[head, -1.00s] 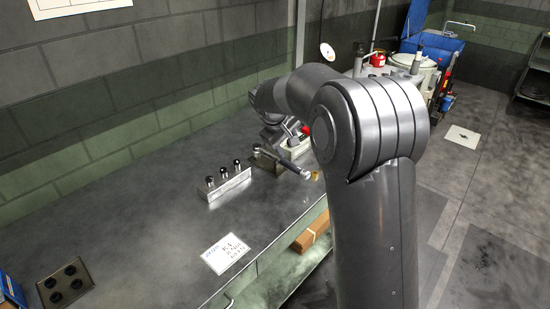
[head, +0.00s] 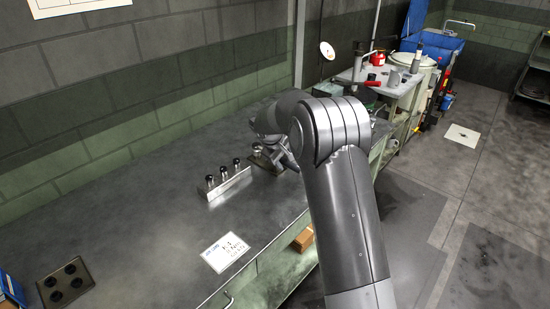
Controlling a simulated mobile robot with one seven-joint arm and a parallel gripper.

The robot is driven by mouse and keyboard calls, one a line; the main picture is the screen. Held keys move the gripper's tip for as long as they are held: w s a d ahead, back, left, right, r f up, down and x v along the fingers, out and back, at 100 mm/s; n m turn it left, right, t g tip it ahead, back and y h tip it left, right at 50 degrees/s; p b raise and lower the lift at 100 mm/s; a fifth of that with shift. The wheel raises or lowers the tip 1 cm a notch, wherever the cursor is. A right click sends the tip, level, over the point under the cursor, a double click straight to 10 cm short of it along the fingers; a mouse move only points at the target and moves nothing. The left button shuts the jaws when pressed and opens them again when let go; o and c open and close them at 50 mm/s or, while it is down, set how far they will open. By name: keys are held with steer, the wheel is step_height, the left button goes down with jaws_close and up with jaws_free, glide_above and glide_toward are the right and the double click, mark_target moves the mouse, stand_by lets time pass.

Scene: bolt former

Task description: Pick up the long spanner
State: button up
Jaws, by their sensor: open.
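My arm reaches over the grey workbench (head: 150,200), and its elbow covers much of the far right of the bench. My gripper (head: 287,160) is low over the bench behind the forearm. It is open, but its fingers are small and mostly hidden. A metal tool end (head: 259,149) shows just left of the gripper, above a dark block (head: 262,163). It may be the end of the long spanner; the rest is hidden by my arm. I cannot tell whether the gripper touches it.
A metal rack (head: 229,184) with three black-topped pegs stands left of the gripper. A paper card (head: 225,252) lies near the front edge. A dark tray with round holes (head: 64,284) is at lower left. A brown box (head: 303,239) sits below. The bench's left middle is clear.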

mark_target(286, 162)
steer(key=x, duration=0.3)
steer(key=shift+w+d+f, duration=0.1)
steer(key=shift+d+f, duration=0.05)
steer(key=shift+f, duration=0.1)
steer(key=shift+c, duration=0.5)
jaws_close()
